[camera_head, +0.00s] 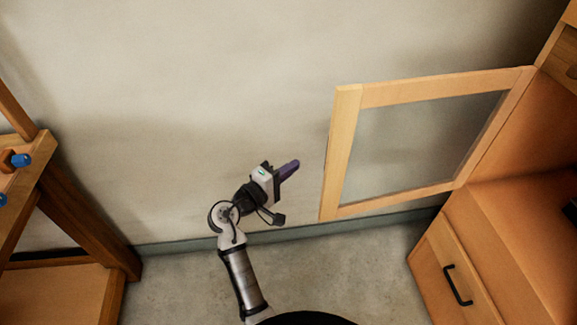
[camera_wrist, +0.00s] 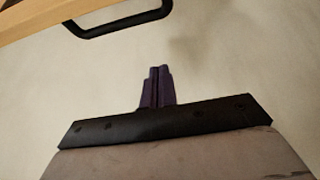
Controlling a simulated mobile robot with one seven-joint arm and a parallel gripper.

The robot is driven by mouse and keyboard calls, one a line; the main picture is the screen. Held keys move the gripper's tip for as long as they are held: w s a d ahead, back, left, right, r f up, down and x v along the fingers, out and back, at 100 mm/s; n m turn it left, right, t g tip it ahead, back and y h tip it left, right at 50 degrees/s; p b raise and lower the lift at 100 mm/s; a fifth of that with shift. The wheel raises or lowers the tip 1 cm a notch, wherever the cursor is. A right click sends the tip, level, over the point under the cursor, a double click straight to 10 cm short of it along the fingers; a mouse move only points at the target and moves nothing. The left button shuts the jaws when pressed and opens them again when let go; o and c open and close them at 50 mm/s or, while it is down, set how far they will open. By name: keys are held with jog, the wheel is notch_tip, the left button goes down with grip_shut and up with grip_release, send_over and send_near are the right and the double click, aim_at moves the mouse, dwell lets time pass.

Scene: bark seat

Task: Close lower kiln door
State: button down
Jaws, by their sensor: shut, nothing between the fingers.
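A wood-framed door (camera_head: 347,150) with a clear pane stands swung open from the wooden cabinet at the right in the head view. It is the only open door in view. My gripper (camera_head: 291,169) is shut and empty, left of the door's free edge and apart from it. In the wrist view, the purple fingers (camera_wrist: 158,85) are together. A black handle (camera_wrist: 120,24) on a strip of light wood (camera_wrist: 45,15) shows at the top left there, apart from the fingertips.
The wooden cabinet (camera_head: 477,262) has a drawer with a black handle (camera_head: 457,285) below the door. A wooden shelf unit (camera_head: 75,205) with blue-ended items stands at the left. A plain wall (camera_head: 190,80) lies behind. Grey floor (camera_head: 345,275) between the two units is clear.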

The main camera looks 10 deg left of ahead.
jog(key=p+x, duration=0.2)
jog(key=x, duration=0.6)
jog(key=shift+s+d+p, duration=0.15)
jog(key=shift+s+d, duration=0.15)
jog(key=shift+s, duration=0.35)
jog(key=shift+s+d+p, duration=0.1)
jog(key=shift+s+d, duration=0.2)
jog(key=shift+s, duration=0.3)
jog(key=shift+s+d+p, duration=0.15)
jog(key=shift+s+d, duration=0.15)
jog(key=shift+s, duration=0.35)
jog(key=shift+s+d, duration=0.1)
